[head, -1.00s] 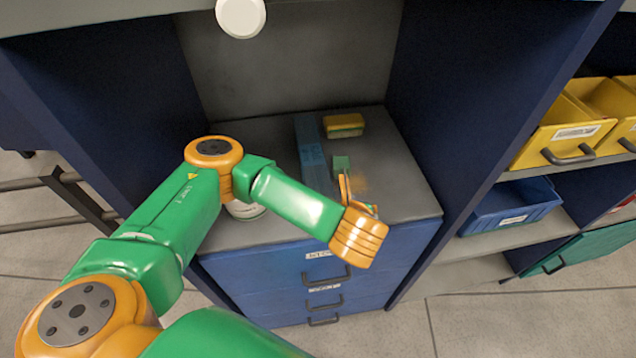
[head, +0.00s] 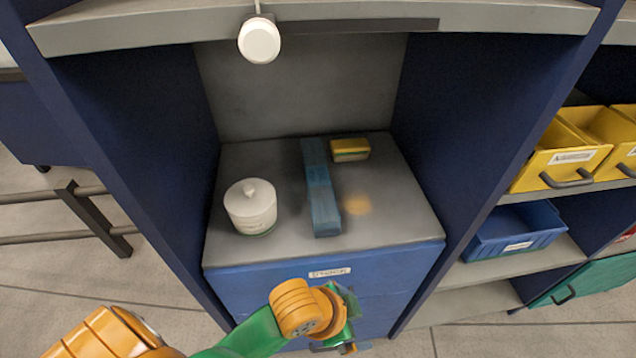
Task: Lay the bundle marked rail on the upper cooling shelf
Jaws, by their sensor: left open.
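My left gripper (head: 346,320) is open and empty, low in front of the blue drawers (head: 240,287). Its arm comes in from the bottom left. My right gripper is out of view.
A white lidded jar (head: 251,207) stands left of the strip; a yellow and green sponge (head: 350,149) lies right of its far end. Dark blue side walls (head: 150,150) enclose the niche. A round white fitting (head: 259,40) hangs from the shelf board. Yellow bins (head: 560,155) stand at right.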

